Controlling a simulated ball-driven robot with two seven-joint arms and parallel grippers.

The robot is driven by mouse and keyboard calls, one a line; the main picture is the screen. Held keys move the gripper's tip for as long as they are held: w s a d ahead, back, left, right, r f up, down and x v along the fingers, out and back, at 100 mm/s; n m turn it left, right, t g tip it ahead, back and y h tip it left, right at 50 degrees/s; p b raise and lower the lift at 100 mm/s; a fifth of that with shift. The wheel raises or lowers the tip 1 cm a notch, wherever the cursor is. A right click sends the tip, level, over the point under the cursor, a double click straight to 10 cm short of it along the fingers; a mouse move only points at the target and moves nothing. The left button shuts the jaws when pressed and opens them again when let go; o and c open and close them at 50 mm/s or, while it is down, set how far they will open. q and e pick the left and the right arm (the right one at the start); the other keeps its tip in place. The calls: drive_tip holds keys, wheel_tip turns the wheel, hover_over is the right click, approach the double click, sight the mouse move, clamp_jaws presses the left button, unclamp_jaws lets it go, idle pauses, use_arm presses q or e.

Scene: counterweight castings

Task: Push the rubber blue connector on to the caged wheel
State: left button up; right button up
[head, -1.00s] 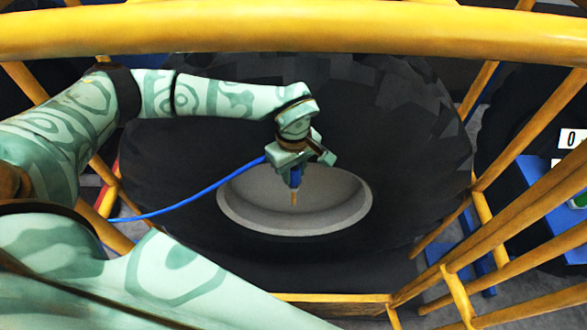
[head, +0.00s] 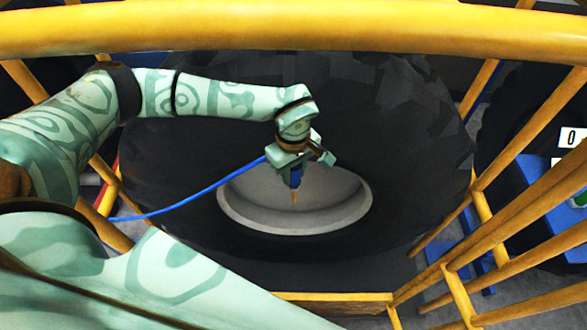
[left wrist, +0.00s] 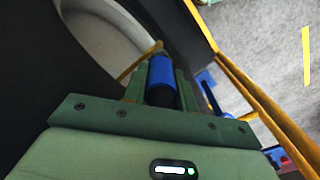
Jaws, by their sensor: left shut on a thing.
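The caged wheel (head: 400,150) is a big black tyre with a grey dished hub (head: 335,200), lying inside a yellow cage. My left gripper (head: 293,172) is shut on the blue connector (head: 295,179), above the hub. The connector points down, with a brass-coloured tip at its lower end, and a blue hose (head: 200,194) runs from it to the left. In the left wrist view the connector (left wrist: 161,80) sits between the green fingers, its tip near the hub's rim (left wrist: 110,30). I cannot tell whether the tip touches the wheel. My right gripper is not in view.
A thick yellow bar (head: 300,28) of the cage crosses the top. Slanted yellow rails (head: 520,215) close off the right side, and a lower bar (head: 330,298) runs along the front. Another dark wheel (head: 500,130) and blue parts stand outside at the right.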

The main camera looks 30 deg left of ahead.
use_arm(q)
drive_tip(key=shift+f+b, duration=0.8)
drive_tip(key=shift+f, duration=0.6)
drive_tip(key=o, duration=0.9)
wheel_tip(320, 180, up, 12)
drive_tip(key=shift+p, duration=0.3)
